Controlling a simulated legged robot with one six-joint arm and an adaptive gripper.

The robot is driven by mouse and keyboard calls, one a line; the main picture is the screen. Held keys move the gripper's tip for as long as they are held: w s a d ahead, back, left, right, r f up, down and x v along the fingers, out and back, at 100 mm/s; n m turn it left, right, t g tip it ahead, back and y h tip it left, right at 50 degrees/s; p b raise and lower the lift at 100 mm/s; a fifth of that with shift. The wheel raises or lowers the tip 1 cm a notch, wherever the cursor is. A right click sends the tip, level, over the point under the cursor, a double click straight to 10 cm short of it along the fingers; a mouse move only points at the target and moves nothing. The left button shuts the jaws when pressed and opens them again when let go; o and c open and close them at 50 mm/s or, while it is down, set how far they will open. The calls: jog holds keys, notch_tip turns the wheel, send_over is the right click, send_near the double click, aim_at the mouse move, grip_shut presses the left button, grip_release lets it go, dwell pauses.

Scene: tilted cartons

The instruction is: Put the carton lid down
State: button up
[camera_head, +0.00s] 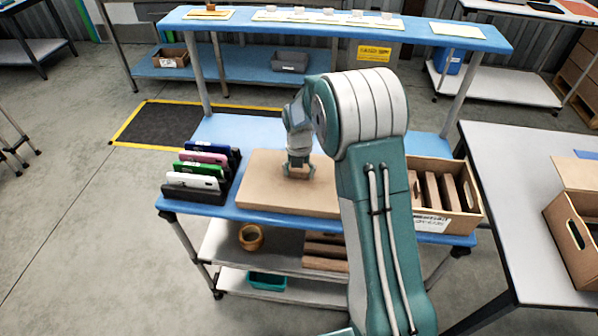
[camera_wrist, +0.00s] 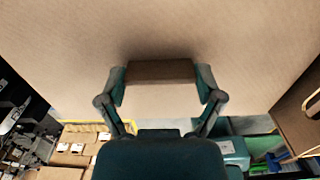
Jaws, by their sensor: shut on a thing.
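The carton lid (camera_head: 262,186) is a broad, flat, light-brown slab in the middle of the blue workbench in the head view. It looks about level, and I cannot tell whether it touches the bench or a carton below. My gripper (camera_head: 299,171) is above the lid, shut on its small brown handle block. In the wrist view the lid (camera_wrist: 70,40) fills the upper part. My fingers (camera_wrist: 160,78) are on both ends of the dark-brown handle (camera_wrist: 160,70). My arm hides the lid's right edge in the head view.
A black rack (camera_head: 226,172) with several coloured devices stands close to the lid's left. An open carton (camera_head: 458,222) with brown dividers is at the bench's right end. A raised blue shelf (camera_head: 300,28) runs behind. A grey table (camera_head: 510,200) stands at right.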

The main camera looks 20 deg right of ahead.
jog(key=o, duration=0.9)
